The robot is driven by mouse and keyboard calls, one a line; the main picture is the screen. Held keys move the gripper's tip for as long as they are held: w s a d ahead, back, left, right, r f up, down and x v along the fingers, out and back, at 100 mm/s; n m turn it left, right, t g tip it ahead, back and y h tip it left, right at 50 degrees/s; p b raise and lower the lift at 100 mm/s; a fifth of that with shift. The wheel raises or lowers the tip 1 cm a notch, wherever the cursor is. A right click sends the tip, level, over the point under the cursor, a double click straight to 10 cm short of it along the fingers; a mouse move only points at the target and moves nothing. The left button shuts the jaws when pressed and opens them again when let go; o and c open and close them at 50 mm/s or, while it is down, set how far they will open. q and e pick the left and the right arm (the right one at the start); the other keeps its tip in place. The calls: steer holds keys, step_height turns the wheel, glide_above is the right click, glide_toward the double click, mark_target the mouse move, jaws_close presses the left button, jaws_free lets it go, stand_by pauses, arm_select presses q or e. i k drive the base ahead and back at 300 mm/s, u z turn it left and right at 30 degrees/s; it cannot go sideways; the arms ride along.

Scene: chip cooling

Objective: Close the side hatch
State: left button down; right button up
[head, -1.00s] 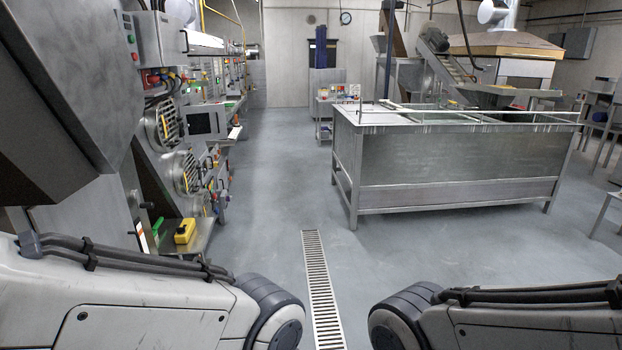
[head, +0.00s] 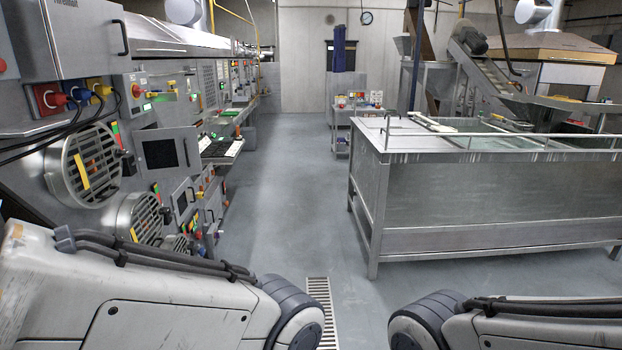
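I cannot tell for sure which part is the side hatch. The machine bank on the left has a grey panel with a dark square (head: 160,153), standing out from its front beside the round grilles. A smaller similar panel (head: 185,203) is lower down. A grey cabinet door with a black handle (head: 92,35) is at the upper left and looks shut. Both my forearms show at the bottom, but neither gripper is in view.
Round slatted vents (head: 88,165) and cables stick out from the left machines. A large steel tank table (head: 490,195) stands on the right. A floor aisle (head: 285,200) with a drain grate (head: 319,295) is clear between them. A small cart (head: 356,125) stands farther back.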

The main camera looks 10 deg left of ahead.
mark_target(172, 152)
steer(key=i, duration=2.4)
steer(key=u, duration=1.05)
